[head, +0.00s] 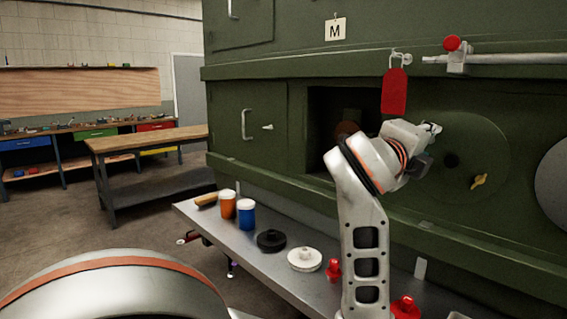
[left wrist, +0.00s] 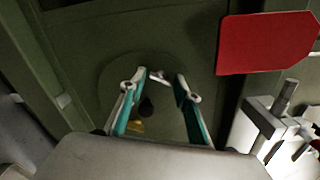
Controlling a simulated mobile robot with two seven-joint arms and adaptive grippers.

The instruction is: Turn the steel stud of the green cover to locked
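The round green cover (head: 478,140) sits in the green fuselage wall at the right of the head view, partly hidden by my left gripper. It carries a yellow stud (head: 480,181) and a black spot (head: 451,160). In the left wrist view, a small steel stud (left wrist: 158,77) shows near the cover's rim, between my left fingertips. My left gripper (head: 428,146) is in front of the cover's left side. In the left wrist view, its teal-padded fingers (left wrist: 160,90) stand apart; I cannot tell whether either touches the stud. My right gripper is not in view.
A red tag (head: 395,92) hangs just above my left gripper. A rail with a red knob (head: 452,43) is at upper right. A dark opening (head: 325,115) lies left of the arm. A metal bench (head: 265,262) below holds cups, discs and red parts.

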